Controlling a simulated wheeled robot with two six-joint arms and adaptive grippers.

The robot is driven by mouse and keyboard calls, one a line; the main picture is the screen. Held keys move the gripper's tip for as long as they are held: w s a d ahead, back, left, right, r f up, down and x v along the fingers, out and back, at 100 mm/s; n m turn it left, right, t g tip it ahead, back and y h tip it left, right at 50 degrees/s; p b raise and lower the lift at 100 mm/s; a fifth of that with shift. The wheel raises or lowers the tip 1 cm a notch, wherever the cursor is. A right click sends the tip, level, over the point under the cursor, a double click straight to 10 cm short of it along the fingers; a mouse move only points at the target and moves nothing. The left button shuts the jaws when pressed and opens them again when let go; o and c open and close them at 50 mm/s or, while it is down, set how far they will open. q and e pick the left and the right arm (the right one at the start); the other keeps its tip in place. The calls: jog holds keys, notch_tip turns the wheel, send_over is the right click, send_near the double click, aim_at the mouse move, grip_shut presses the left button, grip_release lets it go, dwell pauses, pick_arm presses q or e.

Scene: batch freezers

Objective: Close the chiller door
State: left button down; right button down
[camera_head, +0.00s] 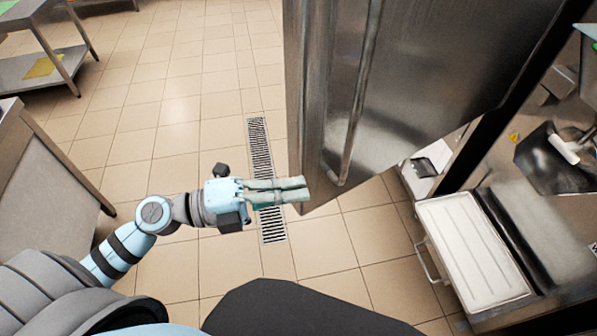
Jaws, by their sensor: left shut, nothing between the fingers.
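The chiller door (420,85) is a large stainless steel panel standing open at the top centre and right, with a long vertical handle (357,105) near its left edge. My left gripper (306,189) is shut and empty. Its fingertips are at the lower left edge of the door; I cannot tell whether they touch it. My right gripper is not in view.
A white-lidded container (470,250) with a wire handle sits at the right on a steel unit. Steel tables stand at the left, one holding a yellow item (43,67). A floor drain (261,150) crosses the clear tiled floor.

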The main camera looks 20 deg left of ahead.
aim_at(301, 172)
pick_arm(q)
jog(key=w, duration=0.4)
jog(key=shift+w+a+r, duration=0.1)
jog(key=shift+w+a, duration=0.05)
jog(key=shift+w, duration=0.1)
